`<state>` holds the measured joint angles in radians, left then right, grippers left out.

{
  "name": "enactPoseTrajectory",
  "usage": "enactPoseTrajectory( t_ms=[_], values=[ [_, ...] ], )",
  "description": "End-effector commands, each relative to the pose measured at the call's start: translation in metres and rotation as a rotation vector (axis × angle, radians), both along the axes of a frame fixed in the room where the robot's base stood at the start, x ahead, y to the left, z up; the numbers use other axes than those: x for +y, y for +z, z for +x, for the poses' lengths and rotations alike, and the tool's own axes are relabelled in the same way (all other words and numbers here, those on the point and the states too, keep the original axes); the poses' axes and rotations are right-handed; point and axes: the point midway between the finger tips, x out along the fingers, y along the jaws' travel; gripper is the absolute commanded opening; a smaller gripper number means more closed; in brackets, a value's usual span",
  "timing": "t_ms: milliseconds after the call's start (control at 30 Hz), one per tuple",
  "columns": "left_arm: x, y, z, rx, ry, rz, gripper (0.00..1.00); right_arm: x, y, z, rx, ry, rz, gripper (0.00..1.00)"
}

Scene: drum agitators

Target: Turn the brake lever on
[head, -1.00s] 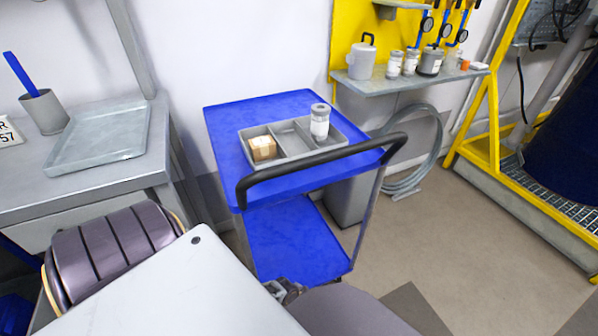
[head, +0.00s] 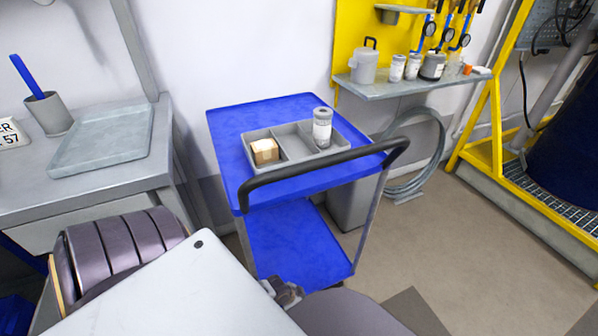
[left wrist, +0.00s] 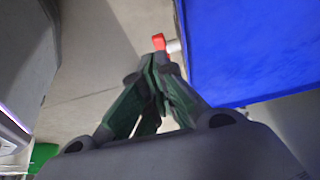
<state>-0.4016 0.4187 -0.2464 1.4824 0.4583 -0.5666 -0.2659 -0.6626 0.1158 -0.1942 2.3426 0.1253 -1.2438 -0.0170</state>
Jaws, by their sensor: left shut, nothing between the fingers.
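In the left wrist view a small red piece (left wrist: 158,41), which looks like the brake lever, sticks out beside a pale fitting at the edge of the blue surface. My left gripper (left wrist: 157,72) is shut and empty, its fingertips just below the red piece in the picture. I cannot tell whether they touch it. The blue cart (head: 238,118) stands in the middle of the head view, with a black handle; the red piece does not show there. A small grey mechanical part of mine shows at the front of its lower shelf. My right gripper is not identifiable.
A grey divided tray (head: 293,128) on the cart holds a small box (head: 265,151) and a white jar (head: 322,127). A grey workbench (head: 45,187) stands left, a wall shelf (head: 415,87) and yellow frame (head: 487,120) right. Floor right of the cart is clear.

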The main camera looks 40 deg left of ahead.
Motion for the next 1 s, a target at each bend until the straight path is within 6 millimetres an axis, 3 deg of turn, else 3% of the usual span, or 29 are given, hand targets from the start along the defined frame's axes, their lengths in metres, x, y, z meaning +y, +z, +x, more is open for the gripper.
enactPoseTrajectory(
  t_ms=[400, 833, 1000],
  values=[
    [0.005, 0.026, -0.011, 0.0, -0.001, 0.0, 0.0, 0.0, 0.0, 0.0, 0.0, 0.0, 0.0, 0.0],
    [0.005, 0.03, -0.013, 0.0, -0.001, 0.0, 0.0, 0.0, 0.0, 0.0, 0.0, 0.0, 0.0, 0.0],
    [0.005, 0.029, -0.012, 0.001, -0.007, 0.006, 0.21, 0.0, 0.0, 0.0, 0.001, 0.0, 0.0, 0.0]
  ],
)
